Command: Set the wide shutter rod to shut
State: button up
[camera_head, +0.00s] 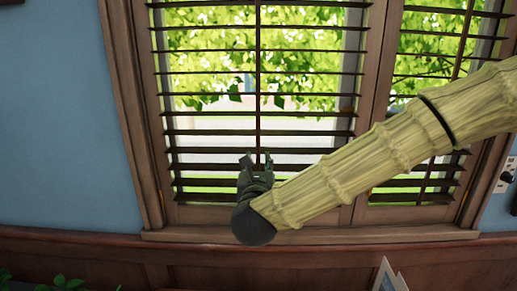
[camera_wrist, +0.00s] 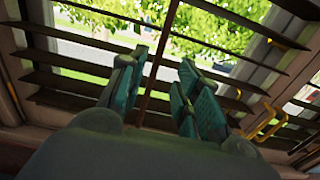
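The wide wooden shutter (camera_head: 215,131) fills the left window panel, and its slats stand tilted open with greenery showing between them. Its thin upright rod (camera_head: 258,90) runs down the middle of the slats. The rod also shows in the wrist view (camera_wrist: 158,65), between and beyond my fingertips. My gripper (camera_head: 257,160) is at the lower part of this shutter, in front of the rod. In the wrist view my gripper (camera_wrist: 160,75) has its two fingers spread apart, with nothing held. I cannot tell whether a finger touches the rod or slats.
A narrower shutter (camera_head: 437,50) with its own rod stands to the right, partly behind my arm. Brass-coloured handles (camera_wrist: 268,122) show at right in the wrist view. A wooden sill (camera_head: 300,234) runs below. Plant leaves (camera_head: 62,283) and a picture card (camera_head: 388,277) are at the bottom.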

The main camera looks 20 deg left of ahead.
aim_at(258, 149)
jog(key=p+x, duration=0.4)
jog(key=x, duration=0.5)
jog(key=shift+f, duration=0.1)
grip_shut()
